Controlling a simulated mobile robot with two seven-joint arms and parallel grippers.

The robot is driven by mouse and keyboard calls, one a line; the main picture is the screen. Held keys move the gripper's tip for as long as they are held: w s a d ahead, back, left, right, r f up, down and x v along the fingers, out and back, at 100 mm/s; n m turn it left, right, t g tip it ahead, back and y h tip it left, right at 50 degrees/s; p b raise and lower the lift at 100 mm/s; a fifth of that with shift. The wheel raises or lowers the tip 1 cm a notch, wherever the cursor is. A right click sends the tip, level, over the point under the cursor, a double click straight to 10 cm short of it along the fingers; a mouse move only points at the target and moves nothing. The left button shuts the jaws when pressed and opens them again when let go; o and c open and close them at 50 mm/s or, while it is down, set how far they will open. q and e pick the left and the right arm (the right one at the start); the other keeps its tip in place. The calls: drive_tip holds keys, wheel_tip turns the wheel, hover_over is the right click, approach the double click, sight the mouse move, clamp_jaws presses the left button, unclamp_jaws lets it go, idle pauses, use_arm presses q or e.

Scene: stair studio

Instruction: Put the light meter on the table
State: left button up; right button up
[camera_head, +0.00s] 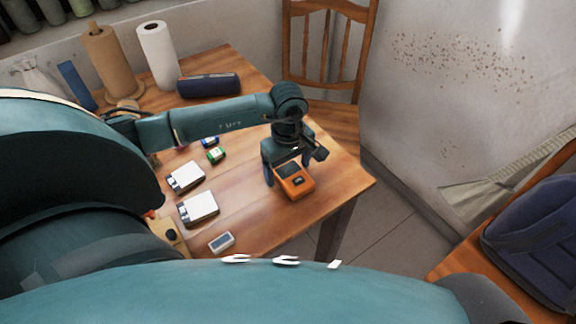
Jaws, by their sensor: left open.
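An orange handheld device with a dark screen (297,185), which I take to be the light meter, is near the right edge of the wooden table (262,222). It appears to rest on the tabletop. My left gripper (287,173) is directly over it, pointing down and open. One dark finger shows at its left side; the other is mostly hidden near its upper right. I cannot tell whether the fingers touch it. My right gripper is not in view.
Two white-topped boxes (199,208), a small grey device (221,242), and green (217,155) and blue small items lie left of the meter. A wooden chair (327,50) is beyond the table.

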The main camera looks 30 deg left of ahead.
use_arm(q)
wheel_tip(320, 180, up, 12)
drive_tip(key=shift+r, duration=0.2)
idle(0.4)
drive_tip(key=shift+s+f, duration=0.1)
idle(0.4)
